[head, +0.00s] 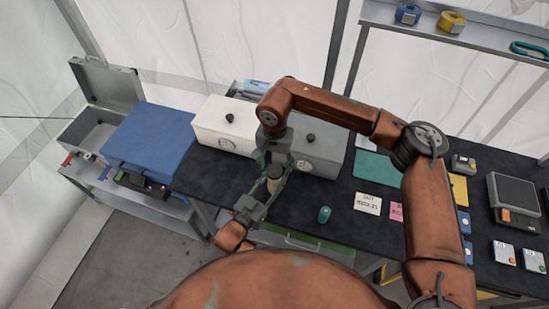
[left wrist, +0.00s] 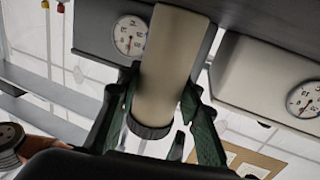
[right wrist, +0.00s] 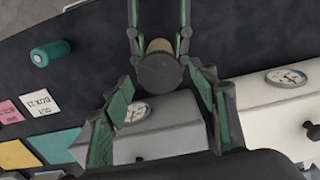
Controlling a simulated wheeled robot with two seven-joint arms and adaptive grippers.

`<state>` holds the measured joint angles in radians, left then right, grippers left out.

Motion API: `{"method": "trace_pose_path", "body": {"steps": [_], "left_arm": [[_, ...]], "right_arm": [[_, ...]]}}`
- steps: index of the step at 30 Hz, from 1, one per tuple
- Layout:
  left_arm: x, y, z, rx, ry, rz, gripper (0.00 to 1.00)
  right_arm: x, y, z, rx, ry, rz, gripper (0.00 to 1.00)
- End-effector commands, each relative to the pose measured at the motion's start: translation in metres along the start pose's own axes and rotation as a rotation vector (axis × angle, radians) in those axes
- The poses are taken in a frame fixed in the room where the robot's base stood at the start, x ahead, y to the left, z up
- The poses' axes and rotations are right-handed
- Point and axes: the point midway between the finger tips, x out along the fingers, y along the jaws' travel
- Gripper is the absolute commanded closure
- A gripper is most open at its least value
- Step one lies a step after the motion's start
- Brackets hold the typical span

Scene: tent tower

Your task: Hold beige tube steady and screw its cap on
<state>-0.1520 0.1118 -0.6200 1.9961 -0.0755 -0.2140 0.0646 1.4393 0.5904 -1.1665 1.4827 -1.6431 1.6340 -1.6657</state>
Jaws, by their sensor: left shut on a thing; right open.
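The beige tube (head: 274,185) is held over the front of the dark table. It is large in the left wrist view (left wrist: 168,65). My left gripper (head: 268,192) is shut on it from the front. A dark round cap (right wrist: 158,73) is at one end of the tube, facing the right wrist camera; it also shows as a dark ring in the left wrist view (left wrist: 150,127). I cannot tell how tightly it sits. My right gripper (right wrist: 160,105) is open, reaching from above, its fingers either side of the cap's line and apart from it.
A teal cylinder (head: 324,214) stands on the table to the right. A white box (head: 226,127) and a grey box (head: 318,150) with dials stand behind the grippers. Paper labels (head: 368,203), small boxes and a scale (head: 515,192) lie further right. A blue case (head: 148,138) is at left.

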Motion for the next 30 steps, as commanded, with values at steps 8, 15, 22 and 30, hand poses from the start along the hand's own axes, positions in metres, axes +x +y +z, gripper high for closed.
{"method": "trace_pose_path", "body": {"steps": [8, 15, 22, 30], "left_arm": [[0.000, 0.000, 0.001, 0.000, -0.001, 0.000, 1.00], [0.000, 0.000, 0.001, 0.000, -0.001, 0.000, 1.00], [0.000, 0.000, 0.000, 0.000, -0.001, 0.000, 1.00], [0.000, 0.000, 0.000, 0.000, -0.001, 0.000, 1.00]], "right_arm": [[0.016, 0.000, 0.000, -0.001, 0.000, 0.001, 0.46], [0.016, 0.000, 0.000, 0.000, 0.000, 0.000, 0.47], [0.016, 0.000, 0.000, 0.000, 0.000, 0.000, 0.63], [0.016, 0.000, 0.000, 0.000, 0.000, 0.000, 0.81]]}}
